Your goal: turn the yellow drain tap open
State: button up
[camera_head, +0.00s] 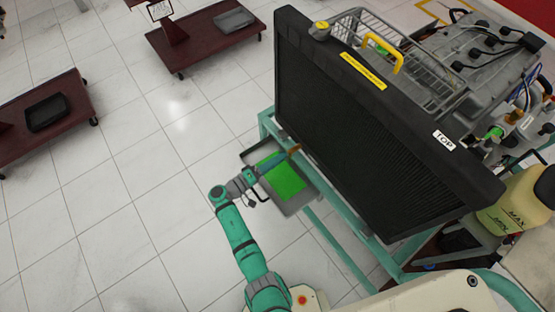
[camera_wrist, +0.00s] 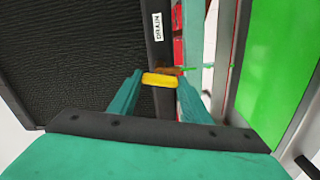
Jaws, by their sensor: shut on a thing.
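The yellow drain tap (camera_wrist: 160,80) shows in the wrist view, at the lower edge of the black radiator (camera_wrist: 70,60), near a white "DRAIN" label (camera_wrist: 157,27). My gripper (camera_wrist: 159,84) has its two teal fingers on either side of the tap and is shut on it. In the head view my gripper (camera_head: 286,156) is low at the radiator's left side, above the tray with the green surface. The tap cannot be made out in the head view. The radiator (camera_head: 370,130) stands upright on a teal frame there.
A grey tray (camera_head: 297,205) with a bright green surface (camera_head: 281,177) lies under my gripper. The teal frame (camera_head: 335,240) runs below the radiator. Dark red trolleys (camera_head: 205,38) stand at the back left.

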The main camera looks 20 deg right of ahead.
jog(key=shift+n, duration=1.3)
jog(key=o, duration=1)
jog(key=shift+o, duration=0.2)
jog(key=v, duration=1)
jog(key=shift+a, duration=0.4)
jog(key=shift+s+d, duration=0.1)
jog(key=shift+s, duration=0.05)
